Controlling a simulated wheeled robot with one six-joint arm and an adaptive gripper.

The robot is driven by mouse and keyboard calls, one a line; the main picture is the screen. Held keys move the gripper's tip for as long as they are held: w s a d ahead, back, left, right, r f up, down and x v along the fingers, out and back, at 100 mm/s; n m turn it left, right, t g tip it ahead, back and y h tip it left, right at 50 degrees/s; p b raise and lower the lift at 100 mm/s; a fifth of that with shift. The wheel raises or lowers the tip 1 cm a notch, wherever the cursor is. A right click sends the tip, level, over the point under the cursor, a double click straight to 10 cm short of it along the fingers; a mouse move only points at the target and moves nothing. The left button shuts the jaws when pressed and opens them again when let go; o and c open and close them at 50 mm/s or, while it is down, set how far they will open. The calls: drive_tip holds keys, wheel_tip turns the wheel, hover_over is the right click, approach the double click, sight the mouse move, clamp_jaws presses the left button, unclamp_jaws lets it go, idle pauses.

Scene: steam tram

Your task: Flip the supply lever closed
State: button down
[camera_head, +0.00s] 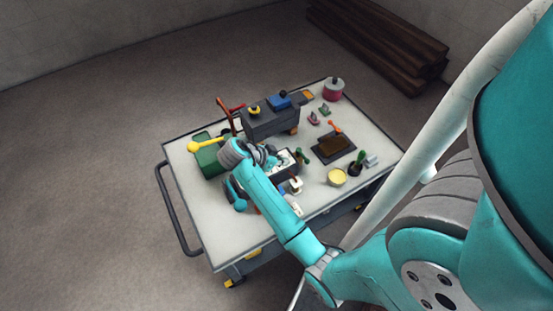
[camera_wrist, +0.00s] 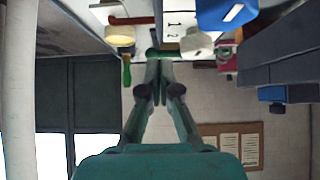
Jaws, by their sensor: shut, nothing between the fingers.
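My gripper (camera_wrist: 158,62) is shut and empty in the wrist view, its fingertips close to a green bar-like piece (camera_wrist: 170,53); I cannot tell if they touch. In the head view my gripper (camera_head: 268,160) is over the middle of the cart, partly hidden by my arm. Several lever-like parts show in the head view: a yellow-ended lever (camera_head: 207,146) at the green box (camera_head: 211,162), a red lever (camera_head: 229,108) behind it, and an orange-ended handle (camera_head: 334,127) by a dark tray. I cannot tell which is the supply lever. A small green upright piece (camera_head: 302,157) stands right of my gripper.
A grey block (camera_head: 272,122) with blue and yellow tops stands behind my gripper. A cream tub (camera_head: 337,177), a green-handled brush (camera_head: 358,162) and a pink pot (camera_head: 333,90) are on the right. The cart's front left top (camera_head: 215,215) is clear. Beams (camera_head: 378,45) lie behind.

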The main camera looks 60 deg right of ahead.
sight(298, 163)
drive_tip(key=x, duration=0.3)
drive_tip(key=r+x, duration=0.1)
drive_tip(key=x, duration=0.1)
drive_tip(key=shift+s+d+f, duration=0.25)
drive_tip(key=shift+s+d, duration=0.15)
drive_tip(key=shift+d, duration=0.1)
drive_tip(key=shift+s+d+f, duration=0.15)
drive_tip(key=shift+s+d, duration=0.25)
drive_tip(key=shift+d, duration=0.35)
